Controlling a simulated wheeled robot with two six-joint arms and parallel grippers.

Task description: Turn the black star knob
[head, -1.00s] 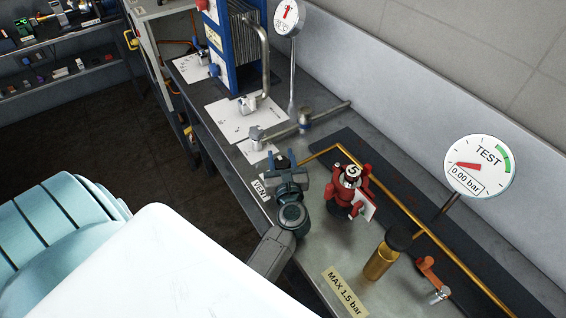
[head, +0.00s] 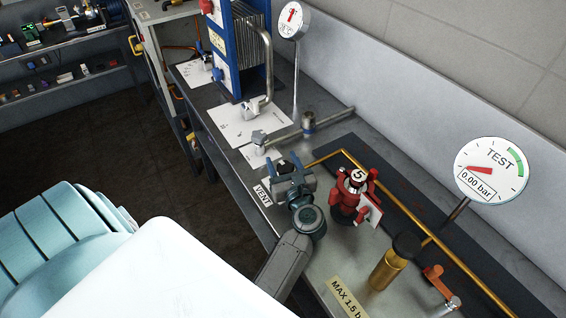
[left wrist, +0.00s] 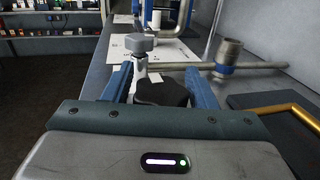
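The black star knob (left wrist: 162,92) shows between the two blue fingers of my left gripper (left wrist: 160,86) in the left wrist view. The fingers stand apart, one on each side of the knob. I cannot see a firm grip on it; any gap at the sides is very small. In the head view my left gripper (head: 291,178) is over the bench by the VENT label (head: 262,195), and its fingers and body largely hide the knob. My right gripper is not in view.
A red valve (head: 350,196) stands close to the right of my left gripper. A brass cylinder (head: 388,272), an orange lever (head: 439,281) and the TEST gauge (head: 491,172), reading 0.00 bar, are further right. A metal pipe (head: 325,122) lies beyond the gripper.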

